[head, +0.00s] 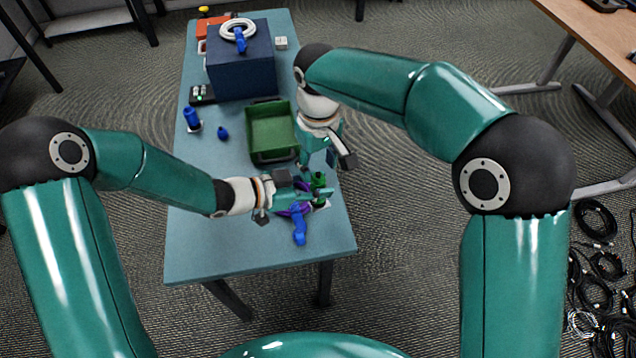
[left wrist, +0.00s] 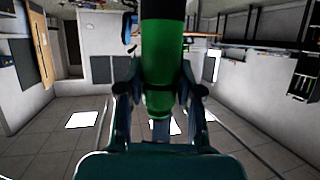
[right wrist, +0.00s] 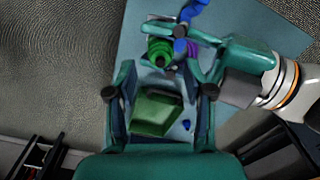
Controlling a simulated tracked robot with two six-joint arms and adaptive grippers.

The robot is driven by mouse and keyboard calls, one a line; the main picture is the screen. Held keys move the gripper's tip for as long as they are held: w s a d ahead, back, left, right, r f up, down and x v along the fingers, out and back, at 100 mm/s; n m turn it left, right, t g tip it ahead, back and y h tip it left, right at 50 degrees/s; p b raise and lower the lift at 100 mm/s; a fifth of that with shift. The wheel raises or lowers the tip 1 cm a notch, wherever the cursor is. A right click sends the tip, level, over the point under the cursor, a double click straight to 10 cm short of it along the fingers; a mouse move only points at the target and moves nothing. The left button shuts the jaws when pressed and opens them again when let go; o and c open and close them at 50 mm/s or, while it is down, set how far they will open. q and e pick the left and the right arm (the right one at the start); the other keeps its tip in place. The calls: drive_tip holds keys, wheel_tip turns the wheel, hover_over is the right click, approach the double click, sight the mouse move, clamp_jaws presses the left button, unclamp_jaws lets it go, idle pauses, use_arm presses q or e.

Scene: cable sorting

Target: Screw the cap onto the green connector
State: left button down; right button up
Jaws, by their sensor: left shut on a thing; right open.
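The green connector (head: 318,181) is upright near the right edge of the table. My left gripper (head: 304,190) is shut on it from the left. In the left wrist view, the green body (left wrist: 164,65) stands between the fingers, with a black part above it. In the right wrist view, its ribbed green end (right wrist: 158,48) faces the camera, close to the left gripper. I cannot tell a separate green cap from it. My right gripper (right wrist: 160,91) is open and apart from the connector, above the table's right side.
A green tray (head: 249,137) lies behind the left gripper. A blue connector (head: 299,226) and a purple part (head: 285,212) lie just in front of it. A blue cylinder (head: 192,118) and a small blue piece (head: 222,132) are at left. A dark blue box (head: 240,77) stands behind. The front-left table is clear.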

sight(318, 173)
drive_tip(key=shift+f, duration=2.2)
clamp_jaws()
drive_tip(key=shift+m, duration=1.7)
drive_tip(key=shift+o, duration=0.5)
unclamp_jaws()
